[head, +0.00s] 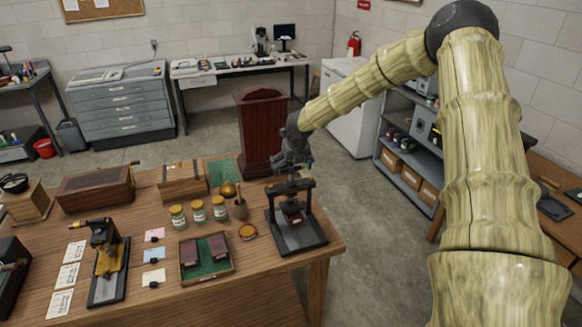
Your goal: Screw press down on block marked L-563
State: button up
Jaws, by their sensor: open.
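A black screw press (297,238) stands upright near the right end of the wooden table. A small reddish-brown block (294,218) appears to sit inside its frame; any marking is too small to read. The gap between plate and block cannot be made out. My gripper (291,168) is open, just above the top of the press, and overlaps its upper part in the view. Whether it touches the press handle cannot be told.
A black stand with a yellow part (108,262) is farther left. A dark red pedestal (262,130) rises behind the table. Floor right of the table is clear.

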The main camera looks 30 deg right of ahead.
jog(key=c, duration=0.7)
jog(key=shift+s+r, duration=0.1)
jog(key=shift+s, duration=0.05)
jog(key=shift+c, duration=0.3)
jog(key=shift+s, duration=0.1)
jog(key=shift+c, duration=0.5)
jog(key=shift+o, duration=0.2)
jog(key=shift+a, duration=0.15)
jog(key=shift+o, duration=0.2)
jog(key=shift+m, duration=0.3)
jog(key=shift+b, duration=0.3)
